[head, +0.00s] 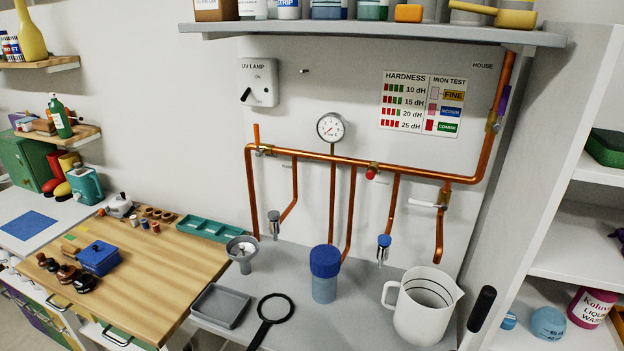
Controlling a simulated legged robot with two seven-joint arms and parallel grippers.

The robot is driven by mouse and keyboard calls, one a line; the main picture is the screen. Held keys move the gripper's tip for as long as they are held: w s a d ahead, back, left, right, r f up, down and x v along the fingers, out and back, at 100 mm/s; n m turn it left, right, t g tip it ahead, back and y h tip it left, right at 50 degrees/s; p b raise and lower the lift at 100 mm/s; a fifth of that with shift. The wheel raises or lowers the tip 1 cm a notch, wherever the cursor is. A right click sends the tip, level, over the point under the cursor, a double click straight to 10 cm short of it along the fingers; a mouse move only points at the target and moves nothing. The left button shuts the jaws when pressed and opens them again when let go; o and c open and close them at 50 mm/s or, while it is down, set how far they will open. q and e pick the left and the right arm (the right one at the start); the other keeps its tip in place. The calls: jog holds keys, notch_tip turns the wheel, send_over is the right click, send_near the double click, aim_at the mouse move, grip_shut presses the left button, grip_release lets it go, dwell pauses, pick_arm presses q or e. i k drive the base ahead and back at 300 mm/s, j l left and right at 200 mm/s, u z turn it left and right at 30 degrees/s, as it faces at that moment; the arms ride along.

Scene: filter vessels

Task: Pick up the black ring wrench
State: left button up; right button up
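The black ring wrench (262,328) lies flat on the grey counter at the bottom centre of the head view. Its round ring points away from me and its handle runs toward the lower edge. It lies just right of a shallow grey tray (220,306) and left of a clear vessel with a blue cap (325,262). Nothing covers the wrench, though the end of its handle is close to the lower picture edge. Neither of my grippers shows in this view.
A white jug (421,306) stands on the counter at right, beside an upright black handle (481,309). A grey funnel-like cup (242,251) stands behind the tray. Copper pipes (330,155) with taps hang above the counter. A wooden worktop (150,270) lies at left.

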aim_at(259, 337)
jog(key=i+j, duration=0.1)
jog(key=j, duration=0.25)
jog(key=i+j+z, duration=0.1)
jog(key=j+z, duration=1.05)
jog(key=k+j, duration=0.05)
jog(key=j, duration=0.05)
